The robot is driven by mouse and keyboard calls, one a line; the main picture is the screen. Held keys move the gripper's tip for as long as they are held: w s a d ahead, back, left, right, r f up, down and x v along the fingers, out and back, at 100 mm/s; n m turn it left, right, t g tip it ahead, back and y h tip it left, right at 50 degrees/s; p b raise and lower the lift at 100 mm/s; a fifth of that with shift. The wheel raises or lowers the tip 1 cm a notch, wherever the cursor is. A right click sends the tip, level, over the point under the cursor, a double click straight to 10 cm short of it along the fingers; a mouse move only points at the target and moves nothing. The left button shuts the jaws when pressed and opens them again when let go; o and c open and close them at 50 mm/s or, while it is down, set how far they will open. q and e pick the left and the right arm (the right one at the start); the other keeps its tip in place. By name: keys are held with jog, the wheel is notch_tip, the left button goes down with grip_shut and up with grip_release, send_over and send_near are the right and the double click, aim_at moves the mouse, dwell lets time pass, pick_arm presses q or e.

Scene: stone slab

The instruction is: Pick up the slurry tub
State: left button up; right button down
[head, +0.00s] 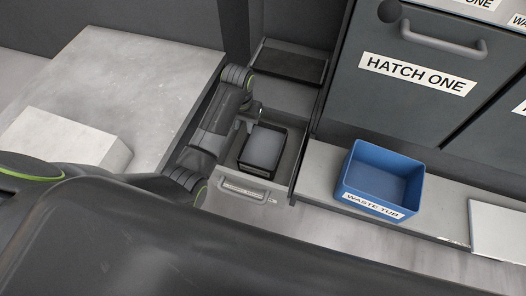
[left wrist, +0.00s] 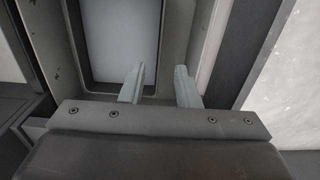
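A small black tub (head: 246,161) with a flat grey fill, which I take for the slurry tub, sits in an open drawer (head: 285,168); no label on it is readable. It also shows in the left wrist view (left wrist: 151,90), its grey fill towards the top. My left gripper (left wrist: 158,82) is open and empty at the tub's near right side. One fingertip appears over the tub and the other to the right of its wall; I cannot tell whether they touch it. In the head view the left gripper (head: 251,111) is small at the tub's far edge. My right gripper is not in view.
A blue tub labelled WASTE TUB (head: 386,178) stands on a ledge to the right, below a door labelled HATCH ONE (head: 390,95). A stone slab (head: 135,85) with a pale block (head: 70,138) is on the left. The drawer walls closely surround the black tub.

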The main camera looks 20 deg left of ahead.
aim_at(246, 140)
pick_arm(q)
jog(key=f, duration=0.9)
jog(key=shift+w+f+b, duration=0.2)
jog(key=shift+f+b, duration=0.1)
jog(key=shift+b, duration=0.1)
grip_shut()
